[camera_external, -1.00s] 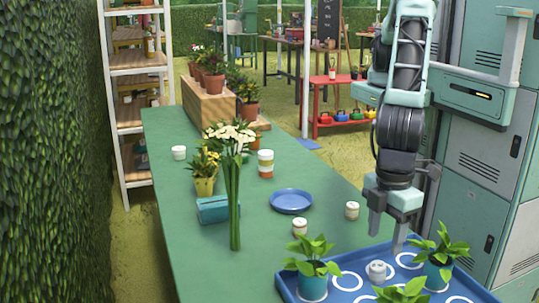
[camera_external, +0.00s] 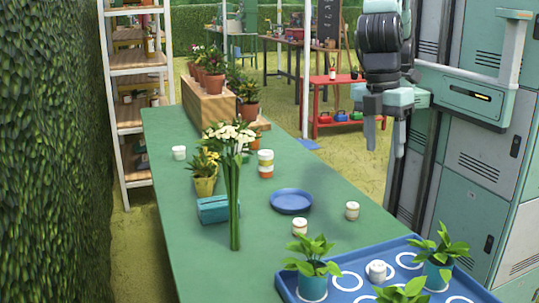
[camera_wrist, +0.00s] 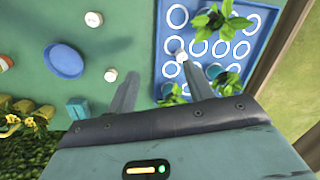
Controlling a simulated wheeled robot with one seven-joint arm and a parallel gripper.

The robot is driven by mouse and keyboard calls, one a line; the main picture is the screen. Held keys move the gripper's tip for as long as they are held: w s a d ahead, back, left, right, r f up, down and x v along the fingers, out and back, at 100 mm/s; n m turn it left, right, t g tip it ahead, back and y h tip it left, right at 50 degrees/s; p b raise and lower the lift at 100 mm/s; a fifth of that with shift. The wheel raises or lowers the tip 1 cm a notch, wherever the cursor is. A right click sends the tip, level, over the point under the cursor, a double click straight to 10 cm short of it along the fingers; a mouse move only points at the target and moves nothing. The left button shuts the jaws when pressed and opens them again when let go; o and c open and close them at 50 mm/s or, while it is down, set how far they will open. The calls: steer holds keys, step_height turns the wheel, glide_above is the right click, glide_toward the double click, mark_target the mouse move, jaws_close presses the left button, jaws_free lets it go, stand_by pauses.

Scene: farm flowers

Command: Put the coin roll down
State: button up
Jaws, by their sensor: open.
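A small white coin roll (camera_external: 377,271) stands upright on the blue tray (camera_external: 285,285) at the front right, among the white rings. It also shows in the wrist view (camera_wrist: 181,56), on the tray (camera_wrist: 160,70) beyond my fingers. Similar white rolls stand on the green table: one by the tray's left corner (camera_external: 300,226), one right of the blue plate (camera_external: 352,210) and one at the far left (camera_external: 179,152). My gripper (camera_external: 385,138) is open and empty, pointing down well above the table and tray. Both fingers (camera_wrist: 160,80) show apart in the wrist view.
Potted green plants (camera_external: 312,281) stand on the tray around the coin roll. A blue plate (camera_external: 291,201), a teal box (camera_external: 213,209), tall white flowers (camera_external: 235,180) and a striped jar (camera_external: 265,163) stand on the green table (camera_external: 190,255). Grey-green lockers (camera_external: 480,150) rise at right.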

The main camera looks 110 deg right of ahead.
steer(key=s+d+r+n, duration=0.4)
steer(key=s+d, duration=0.6)
steer(key=d, duration=0.5)
step_height(320, 180, up, 2)
steer(key=shift+s+t, duration=0.2)
steer(key=shift+t, duration=0.2)
